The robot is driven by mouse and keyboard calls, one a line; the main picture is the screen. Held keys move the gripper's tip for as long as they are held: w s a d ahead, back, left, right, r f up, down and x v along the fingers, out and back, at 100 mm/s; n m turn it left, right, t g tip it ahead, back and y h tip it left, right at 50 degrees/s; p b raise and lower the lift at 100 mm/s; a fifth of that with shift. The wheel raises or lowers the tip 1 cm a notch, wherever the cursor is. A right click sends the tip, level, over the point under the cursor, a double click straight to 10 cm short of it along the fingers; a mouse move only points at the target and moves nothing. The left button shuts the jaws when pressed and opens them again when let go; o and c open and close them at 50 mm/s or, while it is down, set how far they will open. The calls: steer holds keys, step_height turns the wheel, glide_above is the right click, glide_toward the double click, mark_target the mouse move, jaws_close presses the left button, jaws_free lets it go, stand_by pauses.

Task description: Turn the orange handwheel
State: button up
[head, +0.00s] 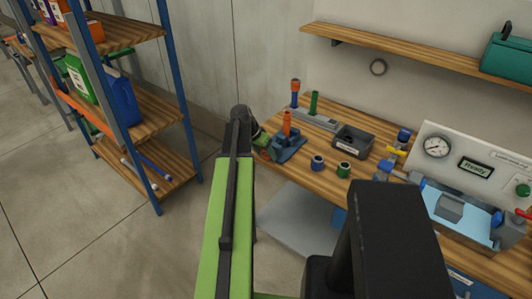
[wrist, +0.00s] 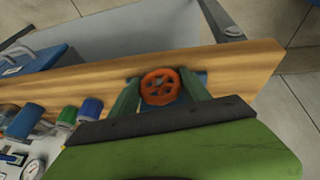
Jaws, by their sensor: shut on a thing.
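The orange handwheel (wrist: 160,86) shows face-on in the wrist view, with a round spoked rim. It is at the wooden bench's edge with a blue part behind it. My gripper's green fingers (wrist: 161,92) stand on either side of the wheel and are shut on it. In the head view my gripper (head: 263,146) reaches the left end of the bench, beside a blue fixture (head: 289,147) with an upright orange part. The wheel's outline is hard to make out there, partly hidden by my gripper.
The wooden bench (head: 325,170) carries a dark bin (head: 352,141), blue and green caps, and a panel with a gauge (head: 437,147). A blue-framed shelf (head: 146,112) stands at the left. Open floor lies between the shelf and bench.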

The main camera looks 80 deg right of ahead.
steer(key=shift+s+a, duration=0.1)
steer(key=shift+s, duration=0.05)
steer(key=o, duration=1.4)
steer(key=shift+r, duration=0.1)
steer(key=p+v, duration=1.6)
steer(key=v, duration=0.1)
steer(key=shift+w, duration=0.2)
